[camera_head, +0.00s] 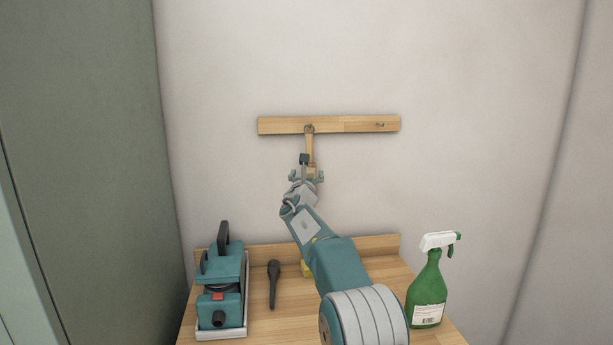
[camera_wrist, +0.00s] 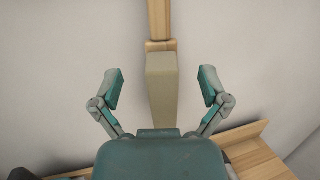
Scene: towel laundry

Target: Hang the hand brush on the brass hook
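The hand brush (camera_head: 310,148) is upright against the wall, its wooden handle up and its head down. The top of the handle meets a small hook (camera_head: 309,128) on the wooden rail, and the brush appears to hang there. The hook's colour is too small to tell. In the wrist view the pale bristle block (camera_wrist: 161,95) stands between the spread fingers of my gripper (camera_wrist: 161,88), with a clear gap on each side. My gripper (camera_head: 306,177) is open just below and in front of the brush, partly covering its lower end.
The wooden rail (camera_head: 345,124) has a second small hook (camera_head: 380,125) at its right. On the wooden table (camera_head: 380,270) stand a teal power tool (camera_head: 222,285) at left, a dark long-handled item (camera_head: 273,285), and a green spray bottle (camera_head: 428,290) at right. A yellow item is mostly hidden behind my arm.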

